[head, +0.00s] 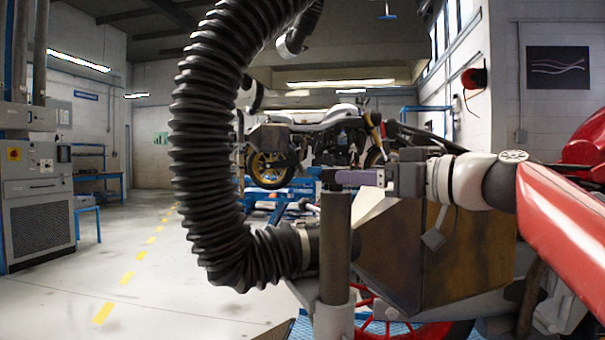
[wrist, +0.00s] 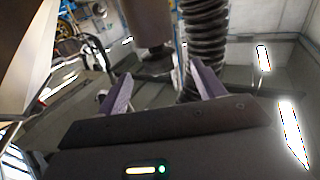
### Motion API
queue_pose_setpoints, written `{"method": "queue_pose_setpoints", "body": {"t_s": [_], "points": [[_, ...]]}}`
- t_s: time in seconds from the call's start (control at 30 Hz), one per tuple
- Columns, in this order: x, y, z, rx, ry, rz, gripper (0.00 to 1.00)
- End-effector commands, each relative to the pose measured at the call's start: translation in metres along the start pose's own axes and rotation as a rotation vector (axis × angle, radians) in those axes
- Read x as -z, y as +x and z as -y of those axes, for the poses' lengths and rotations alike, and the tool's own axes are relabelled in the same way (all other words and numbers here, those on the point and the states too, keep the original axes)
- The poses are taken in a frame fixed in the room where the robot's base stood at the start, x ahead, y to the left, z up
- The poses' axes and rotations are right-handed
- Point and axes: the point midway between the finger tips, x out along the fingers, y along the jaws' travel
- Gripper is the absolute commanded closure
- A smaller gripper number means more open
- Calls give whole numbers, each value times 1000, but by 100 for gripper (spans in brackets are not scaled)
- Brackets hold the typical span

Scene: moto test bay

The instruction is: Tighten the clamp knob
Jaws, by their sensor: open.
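My gripper (head: 342,178) reaches in from the right in the head view, its purple fingers level beside the top of a grey upright post (head: 336,235). In the wrist view my gripper (wrist: 160,72) is open, with its two purple fingers apart. A grey-brown cylinder (wrist: 149,22) shows beyond and between them, with a dark part at its lower end. A small dark piece (head: 328,175) at the fingertips, at the post top, may be the clamp knob; I cannot tell surely. Whether the fingers touch it is unclear.
A thick black ribbed hose (head: 200,140) curves down to a metal band (head: 308,246) beside the post. A brown-grey case (head: 470,250) and red bodywork (head: 570,215) crowd the right. Another motorcycle (head: 335,135) stands behind. The floor at left (head: 120,270) is clear.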

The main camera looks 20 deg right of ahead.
Motion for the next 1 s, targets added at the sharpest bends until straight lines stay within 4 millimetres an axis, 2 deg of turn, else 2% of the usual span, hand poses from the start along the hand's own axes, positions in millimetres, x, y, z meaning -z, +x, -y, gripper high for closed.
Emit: {"method": "queue_pose_setpoints", "body": {"t_s": [0.13,0.4,0.6,0.93,1.0], "points": [[2,10,0,0,-2,-1,32],[1,53,0,0,-2,2,32],[1,74,0,1,-2,0,32],[0,77,0,-1,-1,-1,32],[0,77,0,-1,-1,-1,41]]}}
